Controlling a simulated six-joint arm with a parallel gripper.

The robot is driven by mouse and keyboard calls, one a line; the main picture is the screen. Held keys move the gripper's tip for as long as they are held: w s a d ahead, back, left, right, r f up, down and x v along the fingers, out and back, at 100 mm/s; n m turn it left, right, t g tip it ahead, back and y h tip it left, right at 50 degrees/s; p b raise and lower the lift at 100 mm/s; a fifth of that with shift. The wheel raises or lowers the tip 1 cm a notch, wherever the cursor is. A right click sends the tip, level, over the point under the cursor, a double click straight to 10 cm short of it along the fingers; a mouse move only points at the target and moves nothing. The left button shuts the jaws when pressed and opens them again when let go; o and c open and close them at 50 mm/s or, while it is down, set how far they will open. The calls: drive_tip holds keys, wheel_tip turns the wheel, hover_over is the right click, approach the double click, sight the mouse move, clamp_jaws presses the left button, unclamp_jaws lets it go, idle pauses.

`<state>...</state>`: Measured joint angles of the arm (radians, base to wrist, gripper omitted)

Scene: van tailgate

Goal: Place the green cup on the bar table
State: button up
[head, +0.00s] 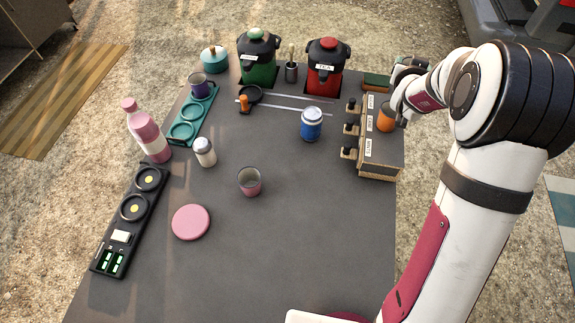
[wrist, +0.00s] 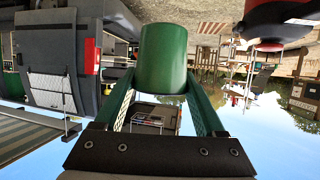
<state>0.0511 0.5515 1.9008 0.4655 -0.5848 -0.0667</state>
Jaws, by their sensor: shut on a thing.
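The green cup (wrist: 163,58) is between the two green fingers of my gripper (wrist: 162,88) in the wrist view. My gripper is shut on it, and it is held up in the air. In the head view, my gripper (head: 408,72) is at the far right edge of the dark table (head: 310,240), above and beyond the wooden dispenser box. The cup cannot be made out clearly there. I cannot tell whether this dark table is the bar table.
A wooden box (head: 382,160) with taps and an orange cup (head: 386,118) stand near my gripper. A red dispenser (head: 325,68), green dispenser (head: 258,62), blue jar (head: 311,124), clear cup (head: 249,182) and pink disc (head: 191,222) stand on the table. The front middle is clear.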

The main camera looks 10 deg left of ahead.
drive_tip(key=s+a+f+n+g+y, duration=0.15)
drive_tip(key=a+n+y, duration=0.25)
drive_tip(key=a, duration=0.7)
drive_tip(key=s+a+f+n+g+y, duration=0.1)
drive_tip(key=s+a+f+n+y, duration=0.2)
drive_tip(key=a, duration=0.8)
drive_tip(key=s+a+f+n+g+y, duration=0.1)
drive_tip(key=a+f+n+y, duration=0.3)
drive_tip(key=a, duration=0.7)
drive_tip(key=shift+y, duration=0.6)
drive_tip(key=a+f, duration=0.3)
drive_tip(key=a, duration=0.1)
drive_tip(key=a+f, duration=0.3)
drive_tip(key=a, duration=0.1)
drive_tip(key=s+a+f, duration=0.1)
drive_tip(key=a+f, duration=0.2)
drive_tip(key=a, duration=0.1)
drive_tip(key=shift+s+a+f, duration=0.1)
drive_tip(key=shift+a+f, duration=0.1)
drive_tip(key=shift+f, duration=0.25)
drive_tip(key=shift+f, duration=0.15)
